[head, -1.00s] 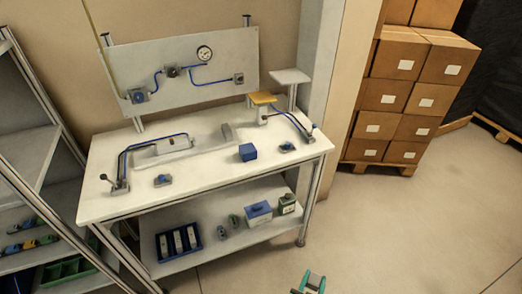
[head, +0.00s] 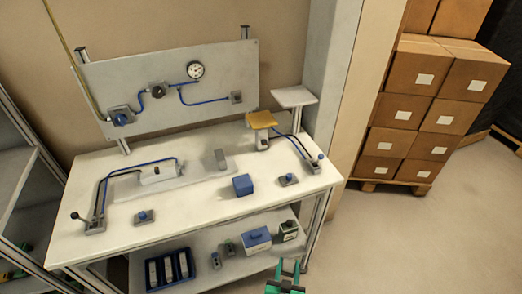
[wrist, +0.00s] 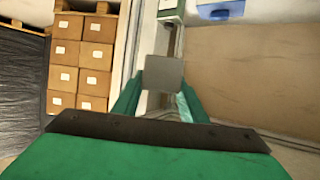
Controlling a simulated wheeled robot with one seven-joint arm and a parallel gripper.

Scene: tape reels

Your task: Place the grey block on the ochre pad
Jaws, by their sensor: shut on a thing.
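The grey block (wrist: 163,73) shows in the wrist view as a flat square face between the green fingers of my gripper (wrist: 160,100), which is shut on it. In the head view my gripper (head: 288,268) is at the bottom edge, in front of the bench's lower shelf; the block is hard to make out there. The ochre pad (head: 261,119) is a small raised plate on a stand at the back right of the workbench, well above and left of my gripper in the picture. Nothing is seen lying on the pad.
The white workbench (head: 200,222) carries a blue block (head: 243,185), blue-piped fixtures and a grey upright piece (head: 221,159). A pale raised plate (head: 294,97) stands right of the ochre pad. A gauge panel (head: 180,75) is behind. Stacked cartons (head: 420,110) stand right; floor before them is clear.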

